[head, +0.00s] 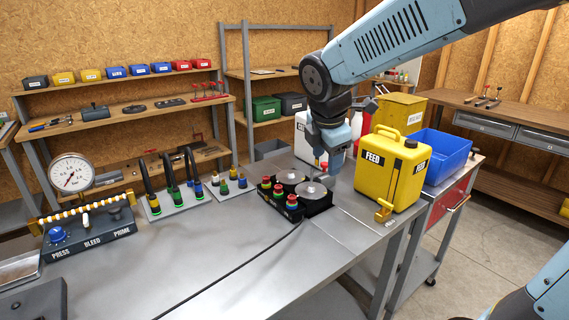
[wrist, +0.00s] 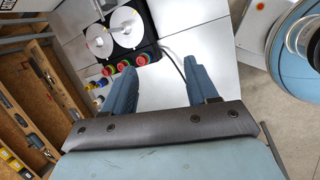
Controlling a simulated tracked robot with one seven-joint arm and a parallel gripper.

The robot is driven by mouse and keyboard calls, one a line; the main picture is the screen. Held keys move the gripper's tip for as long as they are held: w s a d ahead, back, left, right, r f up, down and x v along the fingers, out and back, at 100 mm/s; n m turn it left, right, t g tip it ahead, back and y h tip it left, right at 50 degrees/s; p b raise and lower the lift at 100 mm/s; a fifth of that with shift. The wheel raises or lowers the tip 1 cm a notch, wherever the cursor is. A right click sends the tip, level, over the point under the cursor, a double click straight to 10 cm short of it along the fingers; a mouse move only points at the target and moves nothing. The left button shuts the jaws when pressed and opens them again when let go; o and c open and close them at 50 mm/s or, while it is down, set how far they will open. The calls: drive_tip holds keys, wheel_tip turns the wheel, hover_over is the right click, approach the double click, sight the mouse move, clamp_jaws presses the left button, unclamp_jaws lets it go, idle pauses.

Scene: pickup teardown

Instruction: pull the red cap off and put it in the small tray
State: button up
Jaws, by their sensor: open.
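A black unit (head: 318,206) on the grey bench carries two round metal discs (head: 289,176). Several red caps stand in a row along its front-left side, one red cap (head: 278,190) in the middle; they also show in the wrist view (wrist: 122,65). My gripper (head: 333,172) points down above the bench, behind and right of the unit. In the wrist view its two fingers (wrist: 157,70) are apart with nothing between them, and the caps lie beyond the left finger. A shallow metal tray (head: 20,270) lies at the far left; I cannot tell whether it is the small tray.
A yellow FEED can (head: 392,172) stands right of my gripper, with a blue bin (head: 442,155) beyond it. Hose fittings (head: 172,192), a gauge (head: 71,174) and a PRESS/BLEED/PRIME panel (head: 92,236) stand left. A black cable (head: 235,272) crosses the otherwise clear front bench.

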sight(292, 198)
drive_tip(key=w+a+f+n, duration=0.4)
drive_tip(key=w+a+n, duration=0.1)
drive_tip(key=a+n, duration=0.45)
drive_tip(key=x, duration=0.9)
drive_tip(key=d+x, duration=0.1)
drive_tip(key=x, duration=0.3)
drive_tip(key=shift+s+d+f, duration=0.1)
drive_tip(key=shift+f, duration=0.2)
clamp_jaws()
drive_tip(key=shift+r, duration=1.15)
idle(0.6)
drive_tip(key=shift+r, duration=1.9)
